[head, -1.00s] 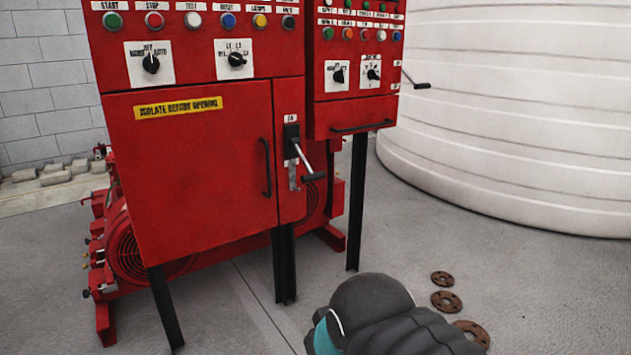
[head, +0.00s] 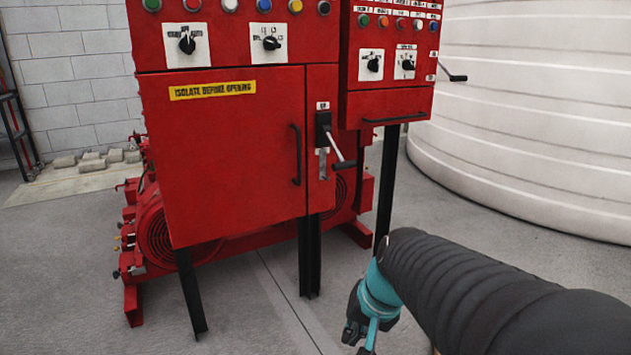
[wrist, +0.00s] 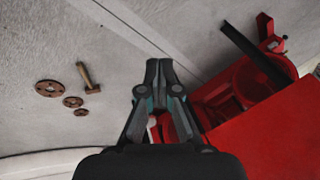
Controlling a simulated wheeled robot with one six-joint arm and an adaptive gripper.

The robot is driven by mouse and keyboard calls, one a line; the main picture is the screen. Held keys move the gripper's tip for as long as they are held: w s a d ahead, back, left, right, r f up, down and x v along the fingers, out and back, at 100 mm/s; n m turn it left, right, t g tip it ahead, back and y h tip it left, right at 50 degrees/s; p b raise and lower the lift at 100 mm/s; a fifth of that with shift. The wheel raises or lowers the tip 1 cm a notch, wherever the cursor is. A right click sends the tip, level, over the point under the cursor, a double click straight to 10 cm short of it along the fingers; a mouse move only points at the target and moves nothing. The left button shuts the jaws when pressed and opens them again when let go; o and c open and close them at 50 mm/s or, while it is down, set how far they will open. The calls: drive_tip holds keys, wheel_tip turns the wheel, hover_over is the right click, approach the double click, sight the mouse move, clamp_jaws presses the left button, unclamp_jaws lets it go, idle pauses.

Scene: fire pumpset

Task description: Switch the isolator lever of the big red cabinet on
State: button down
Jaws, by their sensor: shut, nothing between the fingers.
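The big red cabinet (head: 225,150) stands on dark legs at the middle left of the head view. Its isolator lever (head: 337,150) is on the narrow panel right of the door, with a black mount at the top and a rod slanting down to the right to a dark grip. A label (head: 322,105) sits above it. My gripper is at the lower middle right of the head view, below the lever and well apart from it. In the wrist view my gripper (wrist: 158,65) is shut and empty, with floor beyond its tips. The lever is not visible in the wrist view.
A smaller red cabinet (head: 388,60) adjoins on the right, with its own lever (head: 453,76) on its side. A white tank (head: 530,130) stands behind it. Red pump machinery (head: 155,235) lies underneath. Rusty flanges (wrist: 48,88) and a hammer (wrist: 88,77) lie on the floor.

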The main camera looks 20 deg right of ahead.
sight(337, 152)
drive_tip(key=w+d+r+m+t+y+b, duration=0.15)
drive_tip(key=w+d+m+t, duration=0.3)
drive_tip(key=w+m, duration=0.6)
drive_tip(key=w+d+r+m+t+y+b, duration=0.15)
drive_tip(key=w+d+r+m+t, duration=0.35)
drive_tip(key=w+m, duration=0.55)
drive_tip(key=w+d+r+m+t+h, duration=0.1)
drive_tip(key=w+d+r+m+t, duration=0.1)
drive_tip(key=w+d+r+m, duration=0.3)
drive_tip(key=shift+w+m+t+p, duration=0.3)
drive_tip(key=shift+m+t, duration=0.05)
drive_tip(key=shift+m, duration=0.45)
drive_tip(key=shift+f, duration=0.1)
drive_tip(key=x, duration=1)
drive_tip(key=shift+s+d+r+p, duration=0.1)
drive_tip(key=shift+r+p, duration=0.05)
drive_tip(key=shift+r, duration=0.5)
drive_tip(key=shift+s+d+r+p, duration=0.1)
drive_tip(key=shift+s+r+p, duration=0.05)
drive_tip(key=shift+r, duration=0.5)
drive_tip(key=shift+s+d+r+p, duration=0.1)
drive_tip(key=shift+r+p, duration=0.05)
drive_tip(key=shift+r, duration=0.55)
